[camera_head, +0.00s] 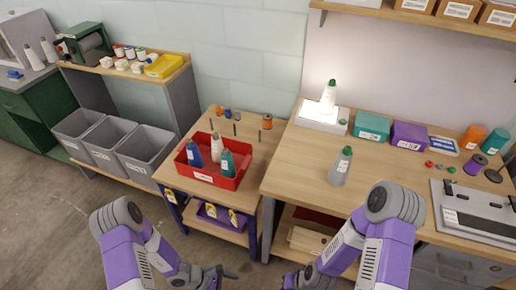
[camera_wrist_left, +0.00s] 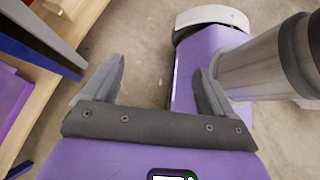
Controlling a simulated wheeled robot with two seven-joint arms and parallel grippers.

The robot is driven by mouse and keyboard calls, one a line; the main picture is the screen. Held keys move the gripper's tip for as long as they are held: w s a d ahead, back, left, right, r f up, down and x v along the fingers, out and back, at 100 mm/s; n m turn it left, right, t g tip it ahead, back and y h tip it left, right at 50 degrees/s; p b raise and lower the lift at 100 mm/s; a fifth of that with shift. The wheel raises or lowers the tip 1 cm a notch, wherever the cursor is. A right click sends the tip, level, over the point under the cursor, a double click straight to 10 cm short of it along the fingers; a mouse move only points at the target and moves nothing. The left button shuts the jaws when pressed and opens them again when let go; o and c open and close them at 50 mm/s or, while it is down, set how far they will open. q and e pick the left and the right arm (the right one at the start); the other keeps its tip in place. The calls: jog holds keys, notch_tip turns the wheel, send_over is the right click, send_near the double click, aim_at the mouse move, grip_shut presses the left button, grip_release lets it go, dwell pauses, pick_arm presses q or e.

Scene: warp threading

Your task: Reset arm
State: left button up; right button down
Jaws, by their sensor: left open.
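My left gripper (camera_head: 222,274) is low at the bottom of the head view, in front of the small wooden table. In the left wrist view its two fingers (camera_wrist_left: 160,85) stand apart with nothing between them, over bare floor. My right gripper (camera_head: 290,281) is at the bottom edge of the head view, below the front of the workbench. It is partly cut off, and its jaws cannot be made out. Both purple arms are bent low, clear of the tabletops.
A red tray (camera_head: 206,178) with several cones stands on the small table (camera_head: 262,150). A grey cone with a green tip (camera_head: 341,168) stands on the workbench (camera_head: 300,165). Another cone (camera_head: 328,97) stands on a white box. Grey bins (camera_head: 145,150) are at left. Floor (camera_head: 50,220) is clear at lower left.

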pick_arm(q)
jog(key=s+a+r+m+g+y, duration=0.1)
jog(key=s+r+m+g+y, duration=0.2)
jog(key=s+m, duration=0.35)
jog(key=w+r+m+t, duration=0.1)
jog(key=m, duration=0.2)
jog(key=w+r+m+t+y+p, duration=0.1)
jog(key=w+m, duration=0.1)
jog(key=m, duration=0.1)
jog(key=w+d+m+t+y, duration=0.1)
jog(key=m+t, duration=0.1)
jog(key=m, duration=0.1)
jog(key=shift+w+r+p, duration=0.35)
jog(key=shift+w+r, duration=0.05)
dwell(1.2)
